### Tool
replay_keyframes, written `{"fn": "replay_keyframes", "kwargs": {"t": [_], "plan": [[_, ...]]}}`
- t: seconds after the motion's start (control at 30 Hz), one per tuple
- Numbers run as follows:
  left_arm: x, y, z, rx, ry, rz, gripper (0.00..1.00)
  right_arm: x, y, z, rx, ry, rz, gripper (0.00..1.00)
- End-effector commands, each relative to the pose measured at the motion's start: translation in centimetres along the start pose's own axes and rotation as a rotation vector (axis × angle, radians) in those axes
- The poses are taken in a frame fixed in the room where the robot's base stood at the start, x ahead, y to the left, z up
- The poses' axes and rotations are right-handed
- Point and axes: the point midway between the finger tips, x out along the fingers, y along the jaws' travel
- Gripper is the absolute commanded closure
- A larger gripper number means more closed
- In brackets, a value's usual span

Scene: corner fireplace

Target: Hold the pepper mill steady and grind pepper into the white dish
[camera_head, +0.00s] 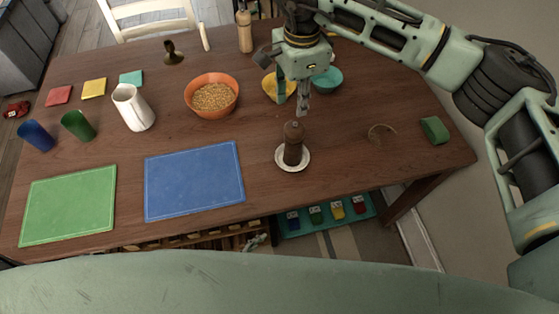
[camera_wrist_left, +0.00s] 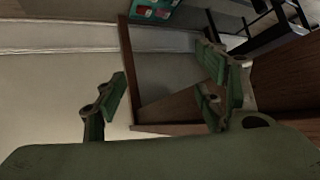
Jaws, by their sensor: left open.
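The dark brown pepper mill (camera_head: 293,146) stands upright near the front edge of the wooden table. Its base appears to rest on the small white dish (camera_head: 305,163), whose rim shows around it. My right gripper (camera_head: 292,97) comes in from the upper right and hangs just above and behind the mill's top. Its two fingers are apart with nothing between them, and it does not touch the mill. My left gripper (camera_wrist_left: 160,98) shows in the left wrist view, open and empty, with floor, wall and table wood beyond it. The mill and dish are not in that view.
An orange bowl of grains (camera_head: 212,97), a yellow bowl (camera_head: 270,87) and a teal bowl (camera_head: 328,80) stand behind. A blue mat (camera_head: 193,181) and a green mat (camera_head: 68,204) lie left. A green block (camera_head: 434,130) lies right. Table around the dish is mostly clear.

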Motion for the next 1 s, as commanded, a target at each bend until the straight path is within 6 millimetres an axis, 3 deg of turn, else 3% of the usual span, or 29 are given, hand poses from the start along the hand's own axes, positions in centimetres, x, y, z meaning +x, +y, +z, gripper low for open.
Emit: {"fn": "replay_keyframes", "kwargs": {"t": [0.03, 0.07, 0.2, 0.43, 0.5, 0.7, 0.83, 1.0], "plan": [[-1.0, 1.1, -2.8, 0.02, 0.058, 0.022, 0.36, 0.0, 0.0, 0.0, 0.0, 0.0, 0.0, 0.69], [-1.5, 1.6, -4.2, 0.029, 0.088, 0.032, 0.36, 0.0, 0.0, 0.0, 0.0, 0.0, 0.0, 0.69], [-1.4, -0.4, -10.8, -0.112, 0.249, 0.024, 0.36, 0.0, 0.0, 0.0, 0.0, -0.001, 0.0, 0.69], [-3.0, -3.1, -19.8, -0.337, 0.483, 0.058, 0.36, 0.0, 0.0, 0.0, 0.0, -0.001, 0.0, 0.69], [-1.5, -5.8, -20.5, -0.314, 0.463, -0.021, 0.36, 0.0, 0.0, 0.0, 0.0, -0.001, 0.0, 0.69], [0.5, -11.3, -22.5, -0.27, 0.425, -0.146, 0.36, 0.0, 0.0, 0.0, 0.0, -0.001, 0.0, 0.69], [1.2, -13.5, -23.4, -0.251, 0.406, -0.185, 0.36, 0.0, 0.0, 0.0, 0.0, -0.001, 0.0, 0.69], [1.8, -14.7, -24.0, -0.237, 0.394, -0.2, 0.36, 0.0, 0.0, 0.0, 0.0, -0.001, 0.0, 0.69]]}}
